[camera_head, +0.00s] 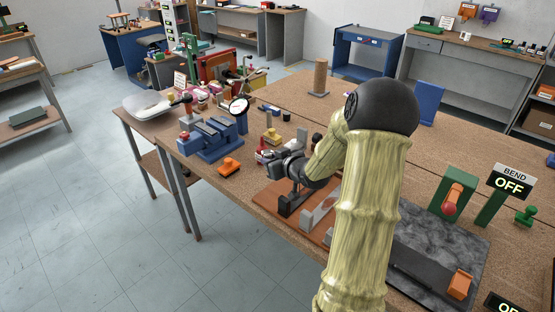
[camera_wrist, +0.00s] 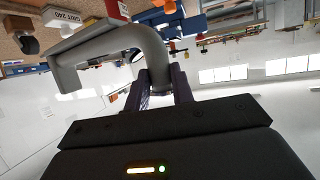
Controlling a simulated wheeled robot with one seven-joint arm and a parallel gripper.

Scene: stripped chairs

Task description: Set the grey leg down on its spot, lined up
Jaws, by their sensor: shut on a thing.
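The grey leg is a thick bent tube (camera_wrist: 105,40) in the wrist view. My gripper (camera_wrist: 161,88) has its two dark fingers shut on one end of it. From there the tube curves over to the left, and its other end hangs down at the left. In the head view, my arm reaches over the near workbench (camera_head: 262,200) with the gripper above its front part. The leg's outline there is too small and partly covered to make out. I cannot tell which place on the bench is its spot, nor whether the leg touches anything.
A brown-red board (camera_head: 277,213) with grey and black blocks lies below my arm. A blue vise (camera_head: 212,140), an orange part (camera_head: 229,166) and a dial gauge (camera_head: 238,106) stand to the left. A dark slab (camera_head: 440,240) and a green BEND station (camera_head: 452,192) are at right.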

